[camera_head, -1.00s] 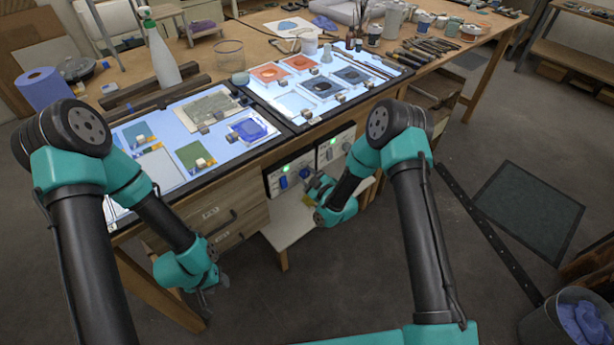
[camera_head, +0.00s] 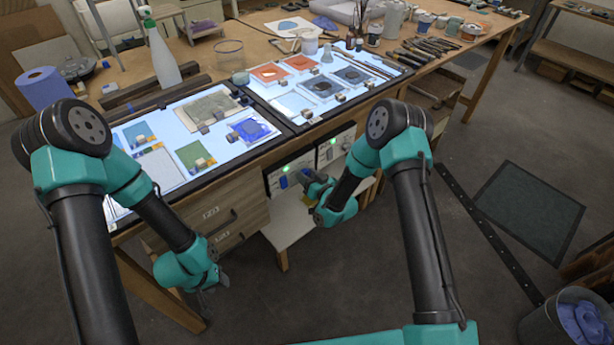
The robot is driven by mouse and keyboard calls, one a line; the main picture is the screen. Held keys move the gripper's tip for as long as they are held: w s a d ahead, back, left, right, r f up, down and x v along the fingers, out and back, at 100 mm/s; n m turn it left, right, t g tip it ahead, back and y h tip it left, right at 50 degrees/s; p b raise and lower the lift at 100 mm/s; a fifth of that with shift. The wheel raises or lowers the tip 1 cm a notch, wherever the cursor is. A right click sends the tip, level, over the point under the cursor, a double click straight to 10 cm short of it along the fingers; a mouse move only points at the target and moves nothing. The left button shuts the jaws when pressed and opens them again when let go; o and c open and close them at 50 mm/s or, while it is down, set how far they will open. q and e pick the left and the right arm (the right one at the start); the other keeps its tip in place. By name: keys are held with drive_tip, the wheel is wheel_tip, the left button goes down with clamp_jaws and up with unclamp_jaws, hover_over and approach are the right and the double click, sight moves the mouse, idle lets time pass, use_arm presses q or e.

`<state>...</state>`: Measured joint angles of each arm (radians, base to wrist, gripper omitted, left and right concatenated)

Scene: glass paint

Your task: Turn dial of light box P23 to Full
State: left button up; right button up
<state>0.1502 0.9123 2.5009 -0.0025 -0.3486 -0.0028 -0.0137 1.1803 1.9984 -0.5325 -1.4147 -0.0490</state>
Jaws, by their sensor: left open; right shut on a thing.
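Two lit light boxes are set in the bench: the left light box (camera_head: 222,148) and the right light box (camera_head: 285,103). Below their front edge are the left control panel (camera_head: 275,176), with a green lamp and a blue knob (camera_head: 283,182), and the right control panel (camera_head: 336,149), also with a green lamp. My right gripper (camera_head: 306,180) is at the right part of the left panel, shut on its dial, which it mostly hides. The P23 label and dial marks are too small to read. My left gripper (camera_head: 208,292) is open and empty, low in front of the drawers.
Coloured glass pieces and small blocks lie on both light boxes. A spray bottle (camera_head: 160,50), blue paper roll (camera_head: 46,90), jars and tools stand behind them. Wooden drawers (camera_head: 215,213) are left of the panels.

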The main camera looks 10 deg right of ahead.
drive_tip(key=shift+m, duration=1.5)
drive_tip(key=o, duration=0.9)
drive_tip(key=v, duration=1.7)
drive_tip(key=shift+s, duration=0.25)
drive_tip(key=shift+f, duration=0.1)
